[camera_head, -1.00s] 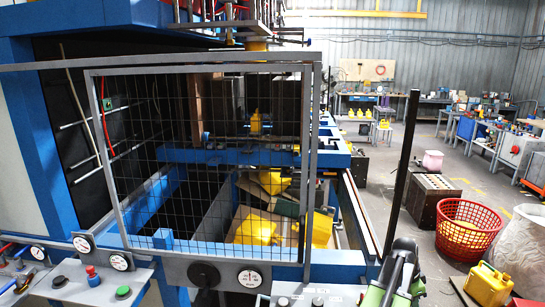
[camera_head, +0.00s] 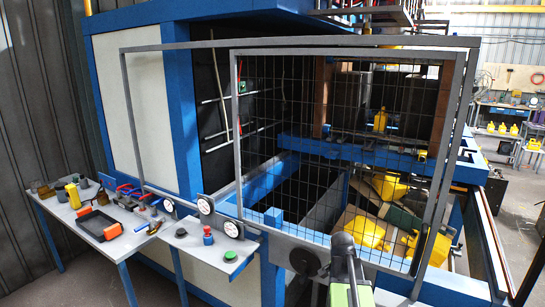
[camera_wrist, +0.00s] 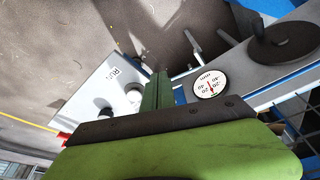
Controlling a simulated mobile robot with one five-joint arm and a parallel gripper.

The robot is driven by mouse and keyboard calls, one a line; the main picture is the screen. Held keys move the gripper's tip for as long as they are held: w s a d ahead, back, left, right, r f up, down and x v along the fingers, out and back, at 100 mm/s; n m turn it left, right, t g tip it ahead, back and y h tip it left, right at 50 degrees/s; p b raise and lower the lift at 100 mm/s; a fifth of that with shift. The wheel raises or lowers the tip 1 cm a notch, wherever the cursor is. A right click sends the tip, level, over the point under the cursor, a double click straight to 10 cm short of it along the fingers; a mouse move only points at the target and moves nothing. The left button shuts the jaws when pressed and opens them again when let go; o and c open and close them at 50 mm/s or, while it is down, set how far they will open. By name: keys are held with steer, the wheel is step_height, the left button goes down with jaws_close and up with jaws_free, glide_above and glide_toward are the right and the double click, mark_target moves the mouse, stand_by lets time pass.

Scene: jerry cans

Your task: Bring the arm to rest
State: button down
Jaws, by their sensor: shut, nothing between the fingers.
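My arm, grey and green, shows at the bottom of the head view, right of the middle, in front of the machine's mesh guard. In the wrist view my gripper (camera_wrist: 158,82) is shut, its green fingers together and empty. It lies over the machine's front, beside a light control panel (camera_wrist: 98,95) with knobs and left of a round white gauge (camera_wrist: 209,84). The fingers look apart from the panel, but the exact gap cannot be told. The fingertips are not clear in the head view.
A blue-framed machine with a grey mesh guard (camera_head: 236,140) fills the middle. Yellow jerry cans (camera_head: 367,235) lie inside it. A side table (camera_head: 98,238) with tools and a small panel with buttons (camera_head: 211,252) stand at the left. Grey floor shows at the lower left.

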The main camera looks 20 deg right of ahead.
steer(key=w+a+f+n+y+b, duration=0.1)
steer(key=w+a+n, duration=0.25)
steer(key=a, duration=0.75)
steer(key=w+a+f+n+b, duration=0.1)
steer(key=w+a+f+n, duration=0.2)
steer(key=a, duration=0.8)
steer(key=s+a+n+y, duration=0.2)
steer(key=s+a+n, duration=0.2)
steer(key=a+n, duration=0.6)
steer(key=a, duration=0.6)
steer(key=shift+a+b, duration=0.25)
steer(key=shift+b, duration=0.1)
steer(key=shift+f, duration=0.1)
